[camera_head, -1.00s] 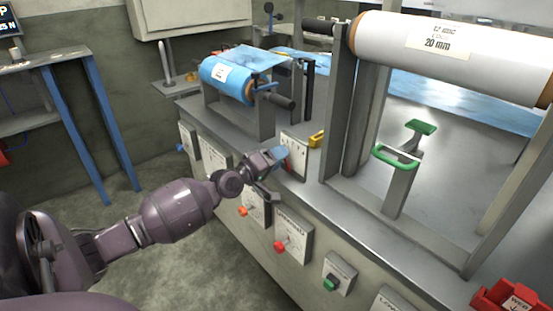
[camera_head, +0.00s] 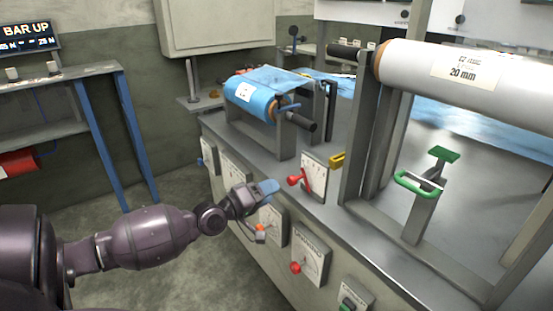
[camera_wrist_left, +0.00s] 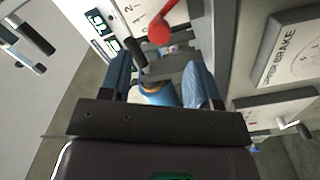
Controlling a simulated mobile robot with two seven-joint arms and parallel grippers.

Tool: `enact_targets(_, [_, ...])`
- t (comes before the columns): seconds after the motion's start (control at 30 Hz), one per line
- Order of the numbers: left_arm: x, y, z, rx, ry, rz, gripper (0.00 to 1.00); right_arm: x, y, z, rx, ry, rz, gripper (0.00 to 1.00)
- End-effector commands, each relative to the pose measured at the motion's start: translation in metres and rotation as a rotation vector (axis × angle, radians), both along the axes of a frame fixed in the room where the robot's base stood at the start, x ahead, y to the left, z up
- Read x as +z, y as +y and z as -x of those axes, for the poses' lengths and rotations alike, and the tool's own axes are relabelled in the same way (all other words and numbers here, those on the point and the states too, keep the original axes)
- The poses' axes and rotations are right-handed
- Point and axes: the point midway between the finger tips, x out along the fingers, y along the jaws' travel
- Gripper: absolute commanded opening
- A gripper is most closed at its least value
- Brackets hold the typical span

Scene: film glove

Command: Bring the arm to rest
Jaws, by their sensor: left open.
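My left gripper (camera_head: 264,209) is open and empty, with blue pads on its fingers. It hangs in front of the machine's side panels, left of and below a lever plate (camera_head: 317,166) with a red-knobbed lever (camera_head: 293,180). The gripper is apart from that knob. In the left wrist view, the open left gripper (camera_wrist_left: 160,85) has nothing between its fingers, and the red knob (camera_wrist_left: 159,30) shows beyond them. My left arm reaches in from the left. My right gripper is not in view.
A blue film roll (camera_head: 250,98) and a large white roll (camera_head: 460,72) sit in frames on the machine. More knobbed panels, including a red knob (camera_head: 295,267), line its side. A blue-legged bench (camera_head: 90,72) stands at the left, with free floor between.

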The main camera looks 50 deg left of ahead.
Motion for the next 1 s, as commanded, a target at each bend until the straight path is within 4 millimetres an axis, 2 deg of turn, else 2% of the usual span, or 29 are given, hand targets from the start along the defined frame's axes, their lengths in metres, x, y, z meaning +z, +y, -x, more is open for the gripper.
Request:
enact_targets(0.2, [0.0003,0.0002,0.0076,0.0,-0.001,0.0,0.56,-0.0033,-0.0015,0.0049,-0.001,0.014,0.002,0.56])
enact_targets(0.83, [0.0002,0.0003,0.0074,-0.001,0.0,-0.009,0.56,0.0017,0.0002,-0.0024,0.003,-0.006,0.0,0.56])
enact_targets(0.93, [-0.0026,-0.001,0.0075,-0.009,0.011,-0.066,0.56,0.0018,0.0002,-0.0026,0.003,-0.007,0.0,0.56])
enact_targets(1.0, [-0.0058,-0.0064,0.0078,-0.036,0.028,-0.186,0.56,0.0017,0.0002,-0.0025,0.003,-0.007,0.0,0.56])
